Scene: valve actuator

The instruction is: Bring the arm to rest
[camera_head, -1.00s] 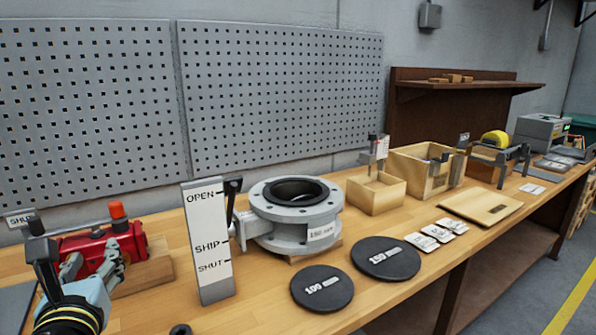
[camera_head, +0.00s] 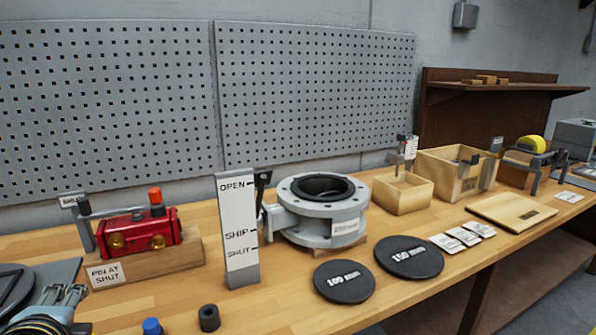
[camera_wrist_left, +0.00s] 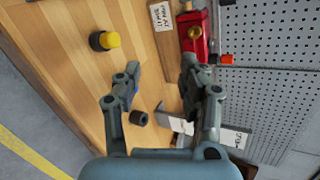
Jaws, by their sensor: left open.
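My left gripper (camera_head: 45,288) is at the lower left of the head view, partly cut off by the frame edge. In the left wrist view its two fingers (camera_wrist_left: 160,72) stand apart with nothing held between them. The red actuator (camera_head: 138,231) sits on a wooden block (camera_head: 180,259) behind the gripper, clear of it. It also shows at the top of the left wrist view (camera_wrist_left: 196,40). A card reading PIN AT SHUT (camera_head: 105,275) is at the block's front. My right gripper is in neither view.
A blue-topped piece (camera_head: 152,327) and a black bushing (camera_head: 209,318) stand near the gripper. The OPEN/SHIP/SHUT plate (camera_head: 238,235) stands beside the valve body (camera_head: 318,228). Two black discs (camera_head: 343,281) (camera_head: 408,257) lie on the bench. A yellow-topped piece (camera_wrist_left: 106,40) shows in the wrist view.

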